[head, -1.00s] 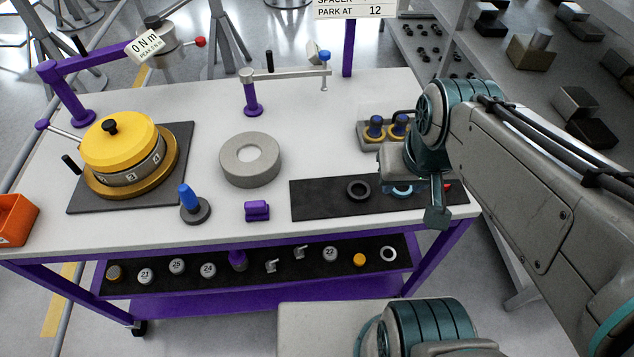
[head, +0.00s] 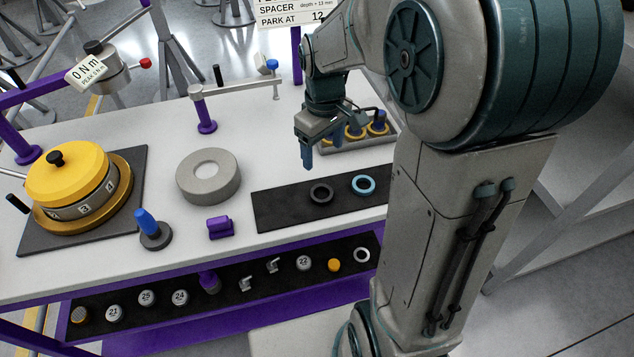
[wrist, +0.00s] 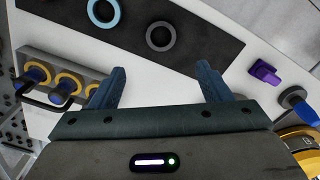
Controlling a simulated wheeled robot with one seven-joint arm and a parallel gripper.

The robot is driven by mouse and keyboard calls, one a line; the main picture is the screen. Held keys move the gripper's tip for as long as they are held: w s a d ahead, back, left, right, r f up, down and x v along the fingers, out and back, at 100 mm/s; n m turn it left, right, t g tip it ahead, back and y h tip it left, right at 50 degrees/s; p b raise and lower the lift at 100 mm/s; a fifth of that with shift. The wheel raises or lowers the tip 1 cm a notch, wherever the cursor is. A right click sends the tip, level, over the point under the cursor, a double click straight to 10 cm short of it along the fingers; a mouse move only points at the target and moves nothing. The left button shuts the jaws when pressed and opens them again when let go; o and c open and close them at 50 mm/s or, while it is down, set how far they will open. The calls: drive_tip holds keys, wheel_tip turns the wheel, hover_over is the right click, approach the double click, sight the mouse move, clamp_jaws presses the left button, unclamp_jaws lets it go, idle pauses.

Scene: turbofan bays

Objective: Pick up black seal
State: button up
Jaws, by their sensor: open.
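The black seal (head: 321,194) is a dark ring lying flat on the black mat (head: 282,207) on the white table. It also shows in the wrist view (wrist: 160,36), beyond my fingertips and between their lines. A blue ring (head: 363,184) lies beside it on the same mat, to its right in the head view. My gripper (head: 305,153) is above the table, behind the seal in the head view, apart from it. In the wrist view my gripper (wrist: 162,80) has its two fingers spread wide with nothing between them.
A holder with blue-topped, yellow-ringed pieces (head: 352,140) stands close by my gripper. A grey ring block (head: 208,178), a purple block (head: 220,228) and a blue-handled tool (head: 150,228) stand left of the mat. A shelf (head: 235,283) below carries small parts.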

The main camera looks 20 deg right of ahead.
sight(322, 196)
wheel_tip(322, 196, down, 14)
drive_tip(key=shift+r+p, duration=0.2)
drive_tip(key=shift+p, duration=0.5)
drive_tip(key=c, duration=1.1)
